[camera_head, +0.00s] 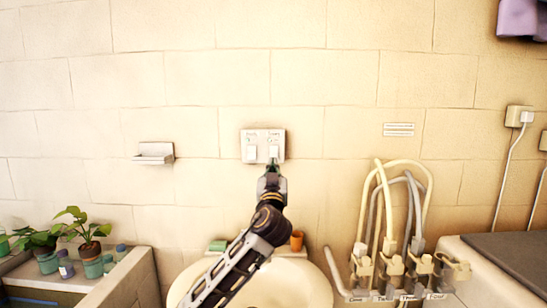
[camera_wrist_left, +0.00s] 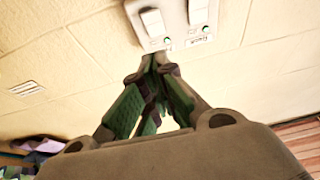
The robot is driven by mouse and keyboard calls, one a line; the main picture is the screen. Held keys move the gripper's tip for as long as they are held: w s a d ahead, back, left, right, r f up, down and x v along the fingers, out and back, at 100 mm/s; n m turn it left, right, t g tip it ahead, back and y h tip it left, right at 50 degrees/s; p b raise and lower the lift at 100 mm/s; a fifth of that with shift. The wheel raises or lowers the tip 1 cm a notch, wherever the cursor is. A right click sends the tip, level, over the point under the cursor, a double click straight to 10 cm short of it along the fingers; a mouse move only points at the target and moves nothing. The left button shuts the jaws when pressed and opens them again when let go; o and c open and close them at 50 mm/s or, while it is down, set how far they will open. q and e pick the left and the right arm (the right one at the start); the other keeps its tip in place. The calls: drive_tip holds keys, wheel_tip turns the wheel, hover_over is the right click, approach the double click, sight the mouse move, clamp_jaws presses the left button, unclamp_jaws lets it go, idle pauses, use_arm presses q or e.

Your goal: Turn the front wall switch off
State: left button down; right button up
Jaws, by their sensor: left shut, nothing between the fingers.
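A white wall switch plate (camera_head: 263,134) is on the tiled wall with two rockers side by side, a left rocker (camera_head: 251,153) and a right rocker (camera_head: 273,151). Small labels above them are too blurred to read surely. My left gripper (camera_head: 272,168) is shut and empty, its tips appearing at the lower part of the right rocker; contact cannot be told. My right gripper is not in view.
A white basin (camera_head: 310,285) lies below the switch, with an orange cup (camera_head: 297,240) and a green sponge (camera_head: 218,245) at its back. A soap shelf (camera_head: 154,152) is left. Hoses (camera_head: 388,200) on taps stand right. Potted plants (camera_head: 85,240) are far left.

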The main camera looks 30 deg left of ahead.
sight(274, 149)
use_arm(q)
drive_tip(key=x, duration=0.3)
drive_tip(key=f+p+x, duration=0.1)
drive_tip(key=x, duration=0.3)
drive_tip(key=p+x, duration=0.1)
drive_tip(key=x, duration=0.2)
drive_tip(key=shift+w+a+f, duration=0.25)
drive_tip(key=shift+w+f, duration=0.05)
drive_tip(key=shift+w, duration=0.2)
drive_tip(key=shift+w+a+f+p, duration=0.2)
drive_tip(key=shift+w+p, duration=0.15)
drive_tip(key=shift+w+f, duration=0.1)
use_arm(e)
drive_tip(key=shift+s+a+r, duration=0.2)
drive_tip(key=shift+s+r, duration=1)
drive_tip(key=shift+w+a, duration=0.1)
